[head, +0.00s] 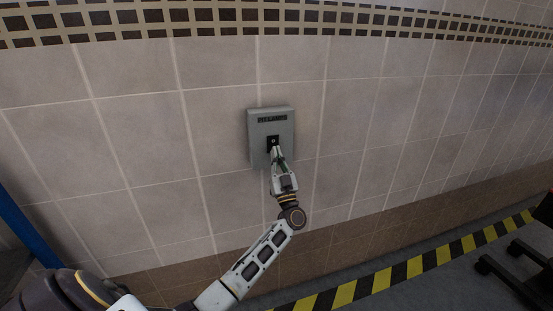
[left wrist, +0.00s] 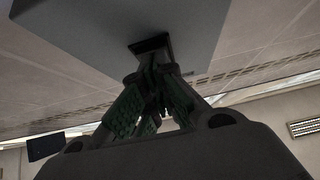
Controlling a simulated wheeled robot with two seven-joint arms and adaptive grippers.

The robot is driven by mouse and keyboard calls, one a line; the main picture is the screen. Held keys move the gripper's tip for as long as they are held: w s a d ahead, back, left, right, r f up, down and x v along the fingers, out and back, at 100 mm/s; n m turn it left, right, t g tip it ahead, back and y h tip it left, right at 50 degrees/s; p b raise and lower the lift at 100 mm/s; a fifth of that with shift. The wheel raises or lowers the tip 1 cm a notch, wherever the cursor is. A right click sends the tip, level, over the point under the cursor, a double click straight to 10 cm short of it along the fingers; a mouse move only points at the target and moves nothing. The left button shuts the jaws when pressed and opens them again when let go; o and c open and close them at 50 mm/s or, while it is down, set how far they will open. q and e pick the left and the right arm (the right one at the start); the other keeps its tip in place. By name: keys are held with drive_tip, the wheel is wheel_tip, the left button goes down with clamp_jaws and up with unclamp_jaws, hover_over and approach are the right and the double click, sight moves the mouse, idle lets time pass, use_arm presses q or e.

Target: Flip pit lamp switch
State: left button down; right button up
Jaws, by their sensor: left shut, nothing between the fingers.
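A grey switch box (head: 271,122) with a dark label along its top is fixed to the tiled wall. It has a small black switch (head: 273,143) at its middle. My left gripper (head: 275,153) is shut with its fingertips at the switch, just below it or touching it; I cannot tell which. In the left wrist view the box (left wrist: 90,30) is overhead, and the closed fingers of the left gripper (left wrist: 158,75) point up at the black switch plate (left wrist: 152,45). The fingers cover part of the plate and hide the lever's position. My right gripper is not in view.
The wall (head: 400,120) around the box is bare tile with a dark mosaic band above. A yellow-black striped strip (head: 400,272) runs along the floor at the wall's foot. A blue post (head: 28,232) is at the left edge, and a dark wheeled thing (head: 515,262) is at the lower right.

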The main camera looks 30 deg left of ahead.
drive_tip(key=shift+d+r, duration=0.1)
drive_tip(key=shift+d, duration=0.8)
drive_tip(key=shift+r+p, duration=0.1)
drive_tip(key=shift+p, duration=0.25)
